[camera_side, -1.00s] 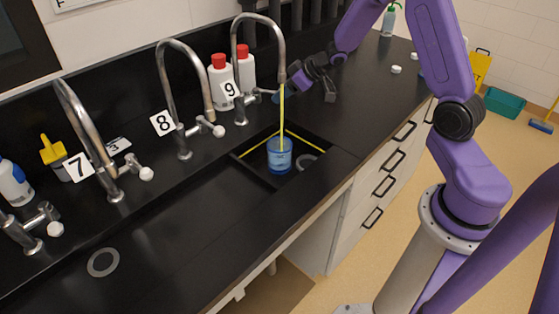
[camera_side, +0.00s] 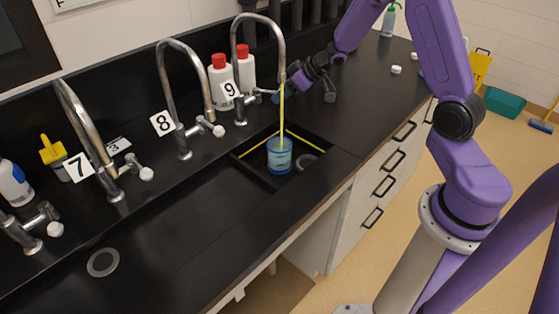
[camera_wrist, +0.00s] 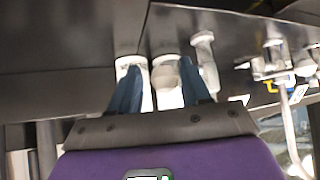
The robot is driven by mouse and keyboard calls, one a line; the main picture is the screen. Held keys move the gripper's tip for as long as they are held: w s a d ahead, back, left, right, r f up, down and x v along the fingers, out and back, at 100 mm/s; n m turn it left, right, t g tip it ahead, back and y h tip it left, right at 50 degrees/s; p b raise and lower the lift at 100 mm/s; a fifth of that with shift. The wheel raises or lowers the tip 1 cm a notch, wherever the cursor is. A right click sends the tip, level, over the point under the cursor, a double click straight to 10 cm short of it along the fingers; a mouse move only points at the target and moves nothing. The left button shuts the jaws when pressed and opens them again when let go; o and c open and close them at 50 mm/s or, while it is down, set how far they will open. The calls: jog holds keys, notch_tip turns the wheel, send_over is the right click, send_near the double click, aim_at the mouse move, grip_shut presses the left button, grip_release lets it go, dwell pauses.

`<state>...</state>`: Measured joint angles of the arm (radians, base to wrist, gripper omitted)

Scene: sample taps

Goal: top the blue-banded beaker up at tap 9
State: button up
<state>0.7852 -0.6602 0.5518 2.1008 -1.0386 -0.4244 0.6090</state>
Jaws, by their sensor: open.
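The blue-banded beaker (camera_side: 279,158) stands upright in the recessed basin under tap 9 (camera_side: 283,62). A thin yellow stream (camera_side: 282,112) runs from the spout down into the beaker. The liquid level is too small to read. The "9" label (camera_side: 231,89) is beside the tap's base. My gripper (camera_side: 279,97) is at the handle side of tap 9, behind the stream. In the wrist view its two blue fingers (camera_wrist: 161,88) are apart, with a white round knob (camera_wrist: 165,75) showing between them. I cannot tell whether they touch it.
Taps 8 (camera_side: 184,95) and 7 (camera_side: 85,140) stand to the left. Red-capped bottles (camera_side: 222,80) stand behind tap 9.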

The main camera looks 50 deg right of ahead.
jog(key=shift+a, duration=0.1)
jog(key=shift+s+a, duration=0.3)
jog(key=shift+a, duration=0.35)
jog(key=shift+s+a, duration=0.25)
jog(key=shift+a, duration=0.5)
dwell(0.7)
jog(key=shift+s+a, duration=0.2)
jog(key=shift+a, duration=0.55)
jog(key=shift+d, duration=0.1)
jog(key=v, duration=0.7)
jog(key=shift+d, duration=0.15)
